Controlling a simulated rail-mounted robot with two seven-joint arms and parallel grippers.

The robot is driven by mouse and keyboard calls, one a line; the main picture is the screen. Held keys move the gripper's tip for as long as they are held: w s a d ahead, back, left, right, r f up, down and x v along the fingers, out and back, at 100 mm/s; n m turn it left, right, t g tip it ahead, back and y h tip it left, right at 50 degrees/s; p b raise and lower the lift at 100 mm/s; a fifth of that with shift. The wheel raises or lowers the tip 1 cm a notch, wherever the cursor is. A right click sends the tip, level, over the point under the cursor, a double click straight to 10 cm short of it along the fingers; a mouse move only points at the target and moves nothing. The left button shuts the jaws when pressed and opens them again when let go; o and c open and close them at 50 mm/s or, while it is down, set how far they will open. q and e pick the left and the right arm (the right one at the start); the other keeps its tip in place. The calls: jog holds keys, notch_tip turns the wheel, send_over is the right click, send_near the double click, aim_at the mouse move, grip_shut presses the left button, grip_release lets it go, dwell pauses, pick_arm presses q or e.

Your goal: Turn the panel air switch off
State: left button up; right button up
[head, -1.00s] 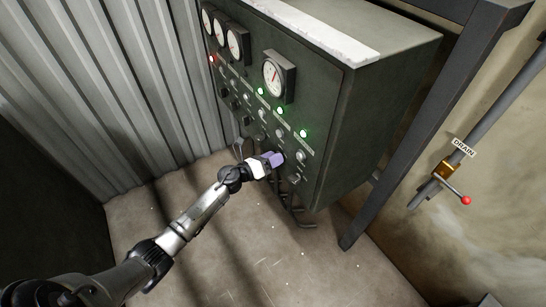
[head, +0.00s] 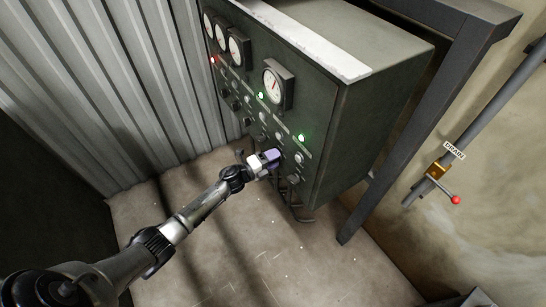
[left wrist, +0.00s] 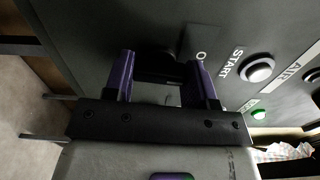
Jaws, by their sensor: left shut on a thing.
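The dark green control panel (head: 325,110) stands in the middle of the head view. My left gripper (head: 274,157) is at the lower part of its face. In the left wrist view its two purple fingers (left wrist: 162,80) are shut on a dark switch knob (left wrist: 158,62), mostly hidden between them. A plate marked "O" (left wrist: 199,52) is beside the knob. The AIR label (left wrist: 293,69) is to the right, with a START button (left wrist: 257,70) nearer. Whether this knob is the air switch cannot be read. My right gripper is not in view.
Round gauges (head: 272,86) and green lamps (head: 300,138) sit on the panel face. A dark metal frame post (head: 400,140) is at its right. A drain valve (head: 437,171) with a red-tipped lever is on the wall. The floor in front is clear.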

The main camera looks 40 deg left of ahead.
pick_arm(q)
jog(key=shift+n, duration=0.6)
jog(key=o, duration=0.9)
jog(key=shift+o, duration=0.2)
jog(key=p+v, duration=0.1)
jog(key=v, duration=1.3)
jog(key=shift+p, duration=0.4)
jog(key=shift+w, duration=0.1)
